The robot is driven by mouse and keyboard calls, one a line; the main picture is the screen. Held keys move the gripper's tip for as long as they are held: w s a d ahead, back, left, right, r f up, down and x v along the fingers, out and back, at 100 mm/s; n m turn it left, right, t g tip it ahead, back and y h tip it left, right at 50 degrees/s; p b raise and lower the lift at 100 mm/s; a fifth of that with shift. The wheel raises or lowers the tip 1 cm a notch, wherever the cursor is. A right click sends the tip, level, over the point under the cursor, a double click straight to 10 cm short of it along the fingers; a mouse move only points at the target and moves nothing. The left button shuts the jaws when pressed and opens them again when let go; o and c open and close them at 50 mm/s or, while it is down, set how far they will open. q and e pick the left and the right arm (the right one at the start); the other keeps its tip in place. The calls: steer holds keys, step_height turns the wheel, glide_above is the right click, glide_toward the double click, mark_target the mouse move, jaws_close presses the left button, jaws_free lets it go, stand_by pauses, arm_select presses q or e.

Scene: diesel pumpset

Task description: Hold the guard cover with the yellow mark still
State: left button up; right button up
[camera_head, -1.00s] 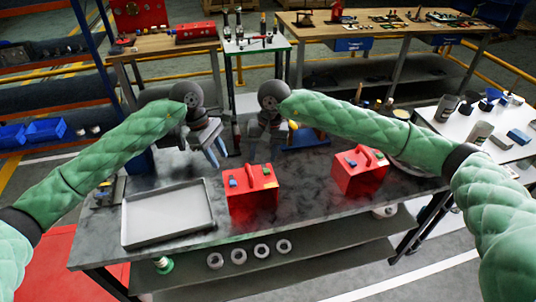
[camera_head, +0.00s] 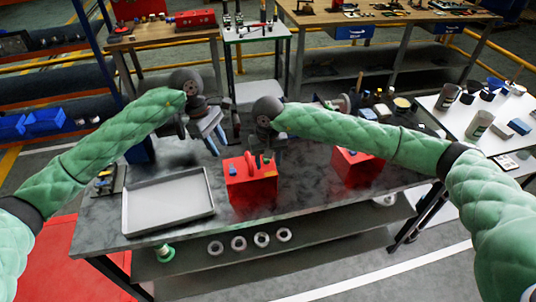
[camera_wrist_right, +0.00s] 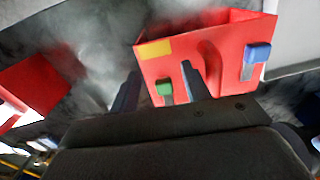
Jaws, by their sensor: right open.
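The guard cover with the yellow mark is a red box (camera_head: 252,192) on the dark table in the head view. In the right wrist view this cover (camera_wrist_right: 222,75) shows a yellow patch (camera_wrist_right: 156,49), a red handle, a green clip (camera_wrist_right: 164,88) and a blue clip (camera_wrist_right: 257,52). My right gripper (camera_head: 268,159) is open over the cover's top, near its right part. In the wrist view its fingers (camera_wrist_right: 160,80) are apart beside the green clip; contact cannot be told. My left gripper (camera_head: 217,141) is open and empty, behind and left of the cover.
A second red cover (camera_head: 356,165) stands to the right, partly hidden by my right arm. An empty grey tray (camera_head: 168,222) lies left of the cover. Several white rings (camera_head: 238,243) sit on the lower shelf. The table between tray and cover is narrow but clear.

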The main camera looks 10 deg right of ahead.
steer(key=shift+f, duration=0.1)
jaws_close()
stand_by(1.4)
steer(key=c, duration=0.5)
jaws_free()
steer(key=shift+c, duration=0.2)
